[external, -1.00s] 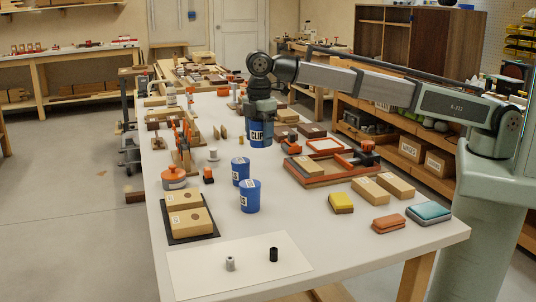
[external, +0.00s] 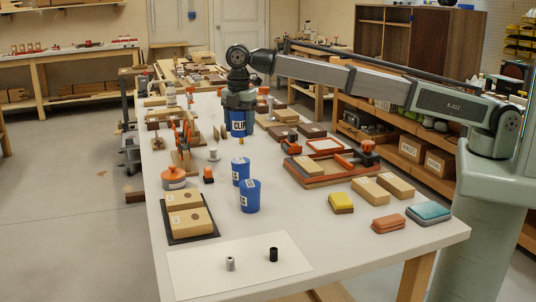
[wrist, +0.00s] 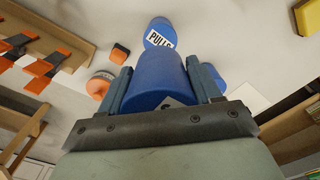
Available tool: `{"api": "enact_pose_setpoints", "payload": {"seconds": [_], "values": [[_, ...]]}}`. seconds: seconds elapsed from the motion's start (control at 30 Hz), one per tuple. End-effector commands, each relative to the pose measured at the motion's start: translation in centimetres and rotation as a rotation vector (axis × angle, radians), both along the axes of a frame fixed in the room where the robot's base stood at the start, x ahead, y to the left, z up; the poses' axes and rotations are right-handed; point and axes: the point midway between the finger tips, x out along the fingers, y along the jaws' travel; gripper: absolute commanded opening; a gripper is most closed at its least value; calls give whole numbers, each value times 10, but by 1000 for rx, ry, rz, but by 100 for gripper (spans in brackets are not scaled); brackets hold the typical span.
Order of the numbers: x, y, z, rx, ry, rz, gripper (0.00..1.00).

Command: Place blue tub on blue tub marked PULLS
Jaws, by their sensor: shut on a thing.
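My gripper (external: 238,106) is shut on a blue tub (external: 238,124) whose visible label letters read "CLIP". Its lower end points down over the far middle of the bench; I cannot tell how high. In the wrist view the held tub (wrist: 158,80) sits between the two fingers (wrist: 160,88). Beyond it stands a blue tub marked PULLS (wrist: 158,34). Another blue tub (wrist: 212,73) is partly hidden behind a finger. In the external view two upright blue tubs, the farther (external: 240,170) and the nearer (external: 250,197), stand close together; their labels are too small to read.
An orange round object (external: 173,177) and a small orange piece (external: 208,175) lie left of the tubs. Orange clamps (external: 181,135) stand behind them. A wooden tray (external: 318,178) is to the right. Cardboard boxes on a black mat (external: 190,238) are nearer. Bare bench lies right of the tubs.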

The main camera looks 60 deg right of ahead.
Motion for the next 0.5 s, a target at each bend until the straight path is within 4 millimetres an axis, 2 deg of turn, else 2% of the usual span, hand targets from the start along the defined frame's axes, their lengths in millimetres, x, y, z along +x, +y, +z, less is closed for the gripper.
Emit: {"api": "enact_pose_setpoints", "payload": {"seconds": [0.2,0.5], "values": [[-1,0,-36,-1,2,-2,28],[-1,0,-61,-1,2,-2,28]]}}
